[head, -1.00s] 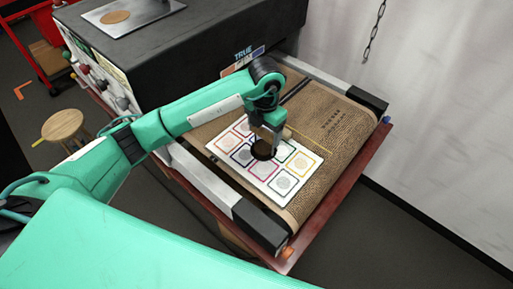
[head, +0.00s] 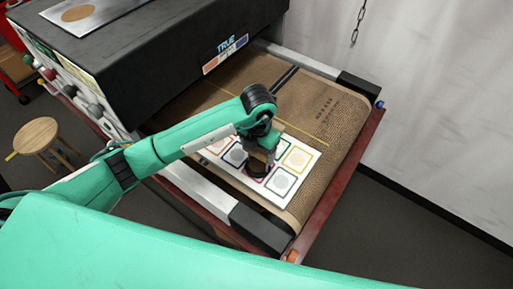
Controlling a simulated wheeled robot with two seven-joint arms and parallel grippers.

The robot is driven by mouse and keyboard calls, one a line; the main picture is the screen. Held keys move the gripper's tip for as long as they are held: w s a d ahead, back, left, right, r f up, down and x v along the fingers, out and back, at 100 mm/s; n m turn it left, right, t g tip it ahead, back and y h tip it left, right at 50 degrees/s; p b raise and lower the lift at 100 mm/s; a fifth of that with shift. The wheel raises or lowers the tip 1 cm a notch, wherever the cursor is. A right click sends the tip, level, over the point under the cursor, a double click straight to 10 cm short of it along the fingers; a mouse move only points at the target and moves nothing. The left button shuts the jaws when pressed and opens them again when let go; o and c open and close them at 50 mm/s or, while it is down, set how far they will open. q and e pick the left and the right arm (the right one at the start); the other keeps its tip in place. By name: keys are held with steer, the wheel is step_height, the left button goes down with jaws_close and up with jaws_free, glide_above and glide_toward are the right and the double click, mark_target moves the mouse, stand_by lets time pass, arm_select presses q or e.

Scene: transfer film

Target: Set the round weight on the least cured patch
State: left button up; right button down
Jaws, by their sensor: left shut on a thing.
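A white sheet (head: 309,158) with several patches in coloured frames lies on the brown conveyor belt. My left gripper (head: 259,160) is over the sheet, pointing down, shut on the dark round weight (head: 257,168). The weight is at or just above the patches near the middle of the sheet; I cannot tell whether it touches. The gripper and weight hide other patches, and my forearm covers the sheet's left part. My right gripper is not in view.
The belt (head: 335,118) is bare beyond the sheet, with a yellow line across it. A black dryer housing (head: 150,70) stands at the upper left. A red rail (head: 345,180) edges the right side. A wooden stool (head: 38,135) stands at the left.

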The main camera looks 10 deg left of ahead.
arm_select(q)
steer(key=shift+s+d, duration=0.15)
steer(key=shift+d, duration=0.15)
steer(key=o, duration=1.9)
steer(key=shift+f, duration=0.1)
steer(key=shift+c, duration=0.2)
steer(key=shift+o, duration=0.8)
steer(key=shift+a, duration=0.25)
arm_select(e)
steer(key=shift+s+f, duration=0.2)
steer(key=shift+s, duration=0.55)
arm_select(q)
steer(key=shift+d, duration=0.1)
